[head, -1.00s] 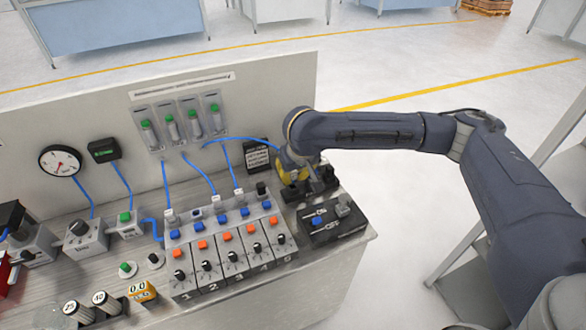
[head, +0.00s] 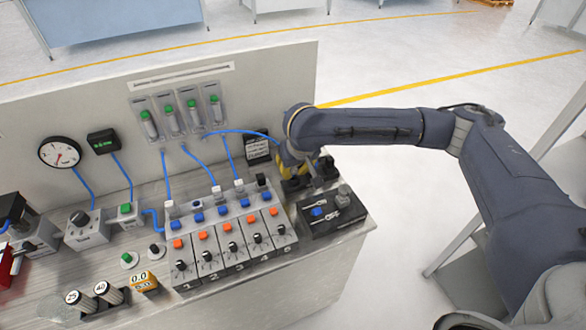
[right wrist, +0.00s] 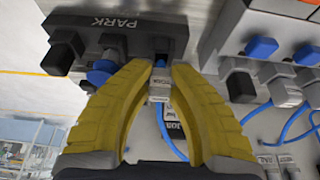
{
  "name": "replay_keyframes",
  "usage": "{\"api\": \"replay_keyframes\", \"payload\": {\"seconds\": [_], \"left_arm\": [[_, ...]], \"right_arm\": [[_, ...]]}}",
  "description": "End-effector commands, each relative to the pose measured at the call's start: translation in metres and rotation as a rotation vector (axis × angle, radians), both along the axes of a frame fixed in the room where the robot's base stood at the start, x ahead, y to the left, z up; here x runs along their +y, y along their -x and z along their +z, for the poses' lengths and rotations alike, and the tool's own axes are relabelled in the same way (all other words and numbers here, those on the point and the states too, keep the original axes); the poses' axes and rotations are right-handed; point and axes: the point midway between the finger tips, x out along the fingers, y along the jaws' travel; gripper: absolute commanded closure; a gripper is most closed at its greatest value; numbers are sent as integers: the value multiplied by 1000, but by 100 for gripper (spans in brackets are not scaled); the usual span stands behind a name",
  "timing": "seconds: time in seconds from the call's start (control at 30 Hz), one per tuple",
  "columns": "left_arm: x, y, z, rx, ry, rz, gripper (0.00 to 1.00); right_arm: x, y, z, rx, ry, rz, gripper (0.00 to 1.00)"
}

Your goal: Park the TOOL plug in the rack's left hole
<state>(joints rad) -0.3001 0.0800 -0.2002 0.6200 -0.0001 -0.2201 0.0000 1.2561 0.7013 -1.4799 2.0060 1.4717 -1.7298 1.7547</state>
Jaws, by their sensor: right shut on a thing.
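My right gripper (right wrist: 160,90) has yellow fingers and is shut on a light-coloured plug (right wrist: 159,88) with a blue tube trailing from it. The plug's blue end is at the dark rack marked PARK (right wrist: 135,40), at the rack's right side in the right wrist view, where the picture is upside down. I cannot tell whether the end is inside the hole or just at its mouth. In the head view the right gripper (head: 293,165) is over the rack (head: 292,186) and partly hides it. My left gripper is not in view.
A blue cap (right wrist: 104,71) and a black block (right wrist: 64,50) sit on the rack's other side. A valve bank (head: 225,235) stands left of the rack. A black tray (head: 335,222) lies in front. Blue tubes (head: 200,170) run to the back panel.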

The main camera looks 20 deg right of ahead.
Motion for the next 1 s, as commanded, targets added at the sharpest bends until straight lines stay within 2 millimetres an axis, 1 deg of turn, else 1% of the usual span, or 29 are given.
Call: {"api": "replay_keyframes", "payload": {"seconds": [1.0], "left_arm": [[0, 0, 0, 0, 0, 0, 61]], "right_arm": [[0, 0, -15, 1, 0, 0, 100]]}}
